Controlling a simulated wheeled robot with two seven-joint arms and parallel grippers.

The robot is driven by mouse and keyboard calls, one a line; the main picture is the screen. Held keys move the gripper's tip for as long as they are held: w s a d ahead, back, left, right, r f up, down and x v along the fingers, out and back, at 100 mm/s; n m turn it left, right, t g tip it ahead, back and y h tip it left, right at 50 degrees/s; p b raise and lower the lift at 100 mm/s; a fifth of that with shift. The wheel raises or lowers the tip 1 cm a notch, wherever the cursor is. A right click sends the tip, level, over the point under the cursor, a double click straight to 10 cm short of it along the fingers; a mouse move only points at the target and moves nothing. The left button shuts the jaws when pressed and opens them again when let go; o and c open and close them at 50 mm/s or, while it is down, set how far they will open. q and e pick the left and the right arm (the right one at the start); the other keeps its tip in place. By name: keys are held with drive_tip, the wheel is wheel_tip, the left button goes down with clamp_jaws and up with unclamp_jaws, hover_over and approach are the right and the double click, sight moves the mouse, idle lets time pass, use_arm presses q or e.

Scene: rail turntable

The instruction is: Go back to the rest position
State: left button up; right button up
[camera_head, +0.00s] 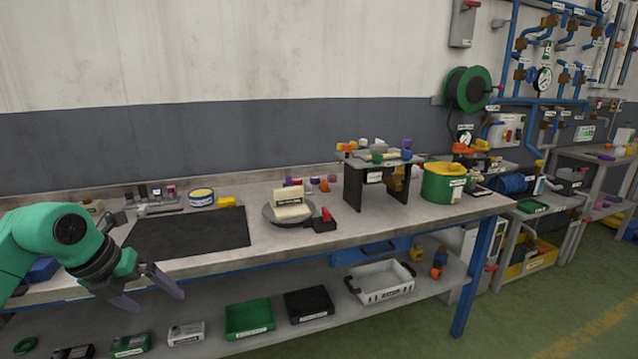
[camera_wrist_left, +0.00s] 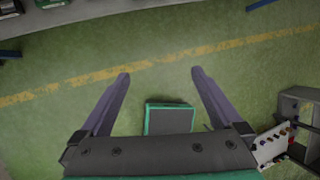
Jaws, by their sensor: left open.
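My left gripper (camera_head: 150,290) comes in from the left in the head view, on a green arm. It is in front of the workbench's near edge, at the left. Its two dark fingers are spread apart with nothing between them. In the left wrist view the open fingers (camera_wrist_left: 160,80) point over green floor with a yellow line. A dark flat box with a green edge shows beyond the gripper's base, between the fingers in the picture. My right gripper is not in either view.
The workbench (camera_head: 300,248) carries a black mat (camera_head: 190,232), a grey dish (camera_head: 270,213), a black stand (camera_head: 352,190) and a green pot (camera_head: 442,185). The lower shelf holds a green tray (camera_head: 250,317), a black tray (camera_head: 309,303) and a white crate (camera_head: 382,283).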

use_arm(q)
drive_tip(key=w+d+f+n+t+h+p, duration=0.1)
drive_tip(key=w+d+f+n+t+h, duration=0.4)
drive_tip(key=w+d+f+n+h, duration=0.35)
drive_tip(key=s+a+f+n+t+y+p, duration=0.1)
drive_tip(key=s+a+f+n+t+y, duration=0.15)
drive_tip(key=f+n, duration=0.6)
drive_tip(key=s+a+f+n+t+y, duration=0.1)
drive_tip(key=a+f+n+y, duration=0.25)
drive_tip(key=f, duration=1.05)
drive_tip(key=s+a+f+n+g+y, duration=0.2)
drive_tip(key=s+f+n+g+y, duration=0.3)
drive_tip(key=s+f, duration=1.15)
drive_tip(key=s+d+f+n+g, duration=0.1)
drive_tip(key=s+f, duration=0.3)
drive_tip(key=s, duration=0.5)
drive_tip(key=s+d+f+n+g, duration=0.2)
drive_tip(key=s+f+g, duration=0.1)
drive_tip(key=s, duration=0.6)
drive_tip(key=s+d+f+n+g, duration=0.2)
drive_tip(key=s+f, duration=0.3)
drive_tip(key=s, duration=0.4)
drive_tip(key=shift+s+g+p, duration=0.15)
drive_tip(key=shift+g+p, duration=0.3)
drive_tip(key=shift+g, duration=0.1)
drive_tip(key=shift+d, duration=0.1)
